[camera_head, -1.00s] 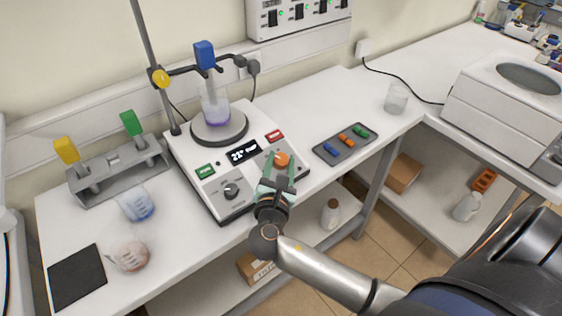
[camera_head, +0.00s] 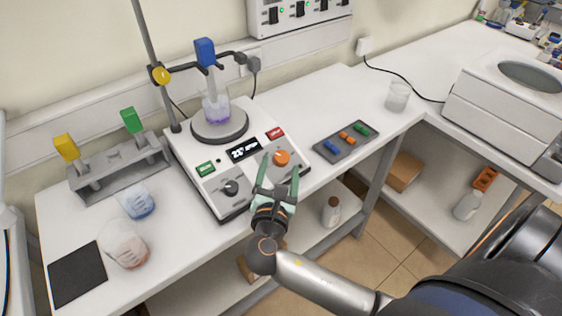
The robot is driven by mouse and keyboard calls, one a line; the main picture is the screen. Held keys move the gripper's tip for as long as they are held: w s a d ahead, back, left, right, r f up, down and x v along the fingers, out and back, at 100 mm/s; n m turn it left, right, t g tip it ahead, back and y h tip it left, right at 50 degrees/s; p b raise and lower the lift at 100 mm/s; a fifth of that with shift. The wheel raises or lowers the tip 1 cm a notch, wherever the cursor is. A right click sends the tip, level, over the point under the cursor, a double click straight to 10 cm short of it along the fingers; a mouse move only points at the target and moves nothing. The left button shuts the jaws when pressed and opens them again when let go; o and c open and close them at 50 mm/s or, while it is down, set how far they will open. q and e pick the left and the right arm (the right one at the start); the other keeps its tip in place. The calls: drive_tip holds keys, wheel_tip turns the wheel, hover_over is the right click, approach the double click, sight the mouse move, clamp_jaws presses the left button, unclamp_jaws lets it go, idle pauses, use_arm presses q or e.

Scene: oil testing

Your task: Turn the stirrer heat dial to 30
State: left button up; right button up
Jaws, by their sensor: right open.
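The stirrer (camera_head: 222,150) is a white hot plate unit with a small dark display (camera_head: 243,150), whose digits are too small to read surely; they seem to start with 2. My left gripper is not in view.
A beaker of purple liquid (camera_head: 215,109) stands on the round plate under a probe on a stand (camera_head: 147,60). A grey tray with coloured pieces (camera_head: 325,155) lies right of the stirrer. Flasks (camera_head: 124,250) and a grey rack (camera_head: 95,188) stand at the left.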

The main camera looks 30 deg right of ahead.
drive_tip(key=shift+v, duration=2.1)
